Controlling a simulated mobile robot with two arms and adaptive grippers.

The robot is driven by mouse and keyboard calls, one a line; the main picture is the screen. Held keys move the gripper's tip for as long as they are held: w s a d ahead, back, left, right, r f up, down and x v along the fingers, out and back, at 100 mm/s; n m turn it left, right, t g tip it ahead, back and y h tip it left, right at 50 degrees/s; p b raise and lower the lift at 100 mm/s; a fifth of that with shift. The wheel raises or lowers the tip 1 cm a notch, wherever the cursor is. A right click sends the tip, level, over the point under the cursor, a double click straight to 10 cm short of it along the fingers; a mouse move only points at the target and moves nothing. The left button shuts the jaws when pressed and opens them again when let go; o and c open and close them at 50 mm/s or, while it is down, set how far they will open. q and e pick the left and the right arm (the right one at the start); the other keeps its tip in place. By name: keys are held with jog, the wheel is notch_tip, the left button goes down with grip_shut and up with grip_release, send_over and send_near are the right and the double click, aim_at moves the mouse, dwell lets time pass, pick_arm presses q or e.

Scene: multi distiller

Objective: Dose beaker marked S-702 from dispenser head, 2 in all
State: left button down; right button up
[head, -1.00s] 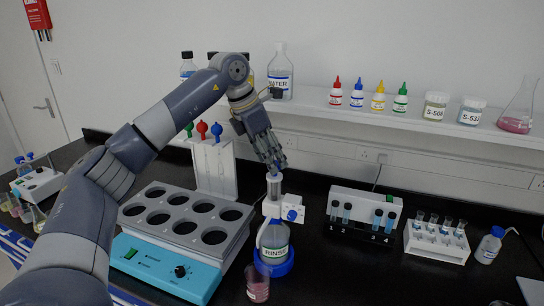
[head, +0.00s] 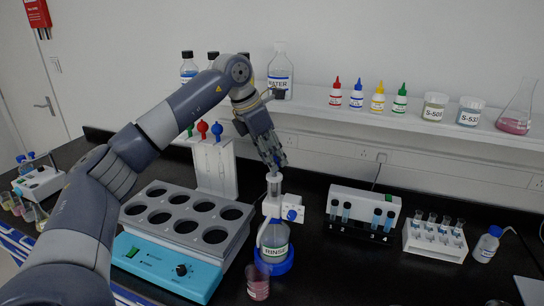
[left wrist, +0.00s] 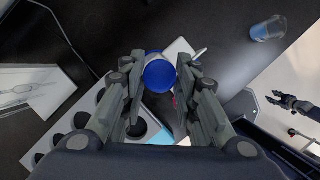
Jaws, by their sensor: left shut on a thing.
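The dispenser head (head: 272,208) is white with a blue knob and sits on a clear bottle labelled RINSE (head: 273,240) in a blue ring base. My left gripper (head: 277,166) is above it, its fingers around the plunger top. In the left wrist view the round blue top (left wrist: 160,74) lies between the fingers. A small beaker (head: 258,283) with pink liquid stands in front of the bottle at its lower left. Its marking cannot be read. My right gripper (left wrist: 284,101) shows small at the right of the left wrist view, away from the bottle; its jaw state is unclear.
A grey block with round wells on a turquoise base (head: 165,268) stands left of the bottle. A tube holder (head: 365,205) and a white tube rack (head: 436,240) stand to the right. The shelf (head: 400,110) holds jars labelled S-508 and S-532 and several bottles.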

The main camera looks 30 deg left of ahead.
pick_arm(q)
jog(key=shift+r, duration=0.45)
jog(key=shift+f, duration=0.1)
jog(key=c, duration=1.2)
grip_release()
jog(key=shift+c, duration=0.2)
jog(key=v, duration=1.2)
